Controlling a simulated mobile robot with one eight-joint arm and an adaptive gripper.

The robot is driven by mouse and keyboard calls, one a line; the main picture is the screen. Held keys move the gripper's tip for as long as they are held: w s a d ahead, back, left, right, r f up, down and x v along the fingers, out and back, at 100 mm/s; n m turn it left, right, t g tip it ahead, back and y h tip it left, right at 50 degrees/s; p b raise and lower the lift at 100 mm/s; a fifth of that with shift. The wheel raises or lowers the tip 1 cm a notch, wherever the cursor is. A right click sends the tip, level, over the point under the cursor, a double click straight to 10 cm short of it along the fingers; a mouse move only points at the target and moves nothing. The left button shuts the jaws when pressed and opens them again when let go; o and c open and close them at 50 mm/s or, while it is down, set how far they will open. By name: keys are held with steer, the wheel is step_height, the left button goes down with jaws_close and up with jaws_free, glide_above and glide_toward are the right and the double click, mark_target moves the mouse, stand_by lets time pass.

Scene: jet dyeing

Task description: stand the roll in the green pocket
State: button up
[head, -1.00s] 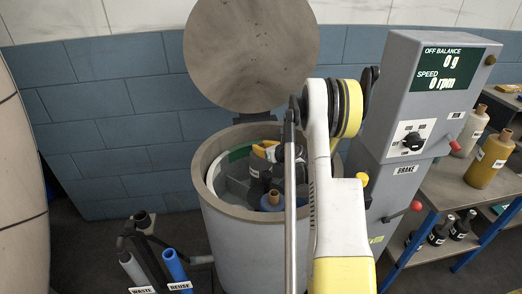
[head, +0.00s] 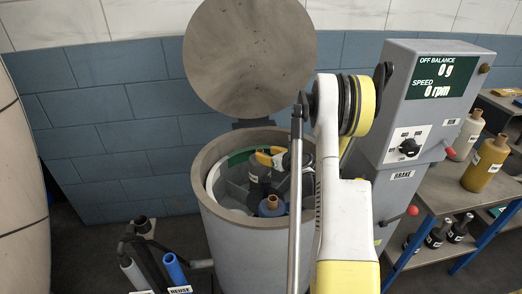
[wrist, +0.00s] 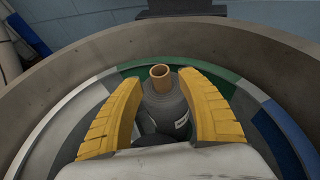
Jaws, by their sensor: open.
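A dark grey roll (wrist: 165,100) with a copper-coloured core stands in the drum, next to the green rim section (wrist: 215,84) that marks the green pocket. In the head view the dark roll (head: 259,180) stands against the far side, behind a blue roll (head: 271,206). My gripper (wrist: 162,100) is open, with its yellow fingers on either side of the dark roll and visible gaps to it. In the head view my gripper (head: 268,157) is at the roll's top. The roll's lower end is hidden.
The drum's thick rim (head: 216,206) surrounds the basket, and its round lid (head: 250,45) is raised behind. The control box (head: 425,110) stands close right of my arm. Tubes (head: 175,268) stand at left front. A shelf (head: 450,195) with more rolls is at right.

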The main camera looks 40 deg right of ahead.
steer(key=d+p+v, duration=0.1)
steer(key=v, duration=0.5)
steer(key=a+r+n+g+y, duration=0.1)
steer(key=a+r+n, duration=0.3)
steer(key=a+n, duration=0.3)
steer(key=a+r+n+g+y, duration=0.1)
steer(key=a+r+n, duration=0.35)
steer(key=a, duration=0.45)
steer(key=a+r+n+g+y, duration=0.1)
steer(key=a+r+n, duration=0.35)
steer(key=a, duration=0.35)
steer(key=s+a+r+n+g, duration=0.1)
steer(key=s+a+r+n, duration=0.1)
steer(key=s+a+n, duration=0.6)
steer(key=s+a+r+n+g, duration=0.1)
steer(key=s+a+n+g, duration=0.1)
steer(key=s+a+n, duration=0.6)
steer(key=s+n, duration=0.4)
steer(key=n, duration=0.1)
steer(key=shift+r+n+h, duration=0.35)
steer(key=shift+n+h, duration=0.05)
steer(key=shift+r+p, duration=0.1)
steer(key=shift+p, duration=0.2)
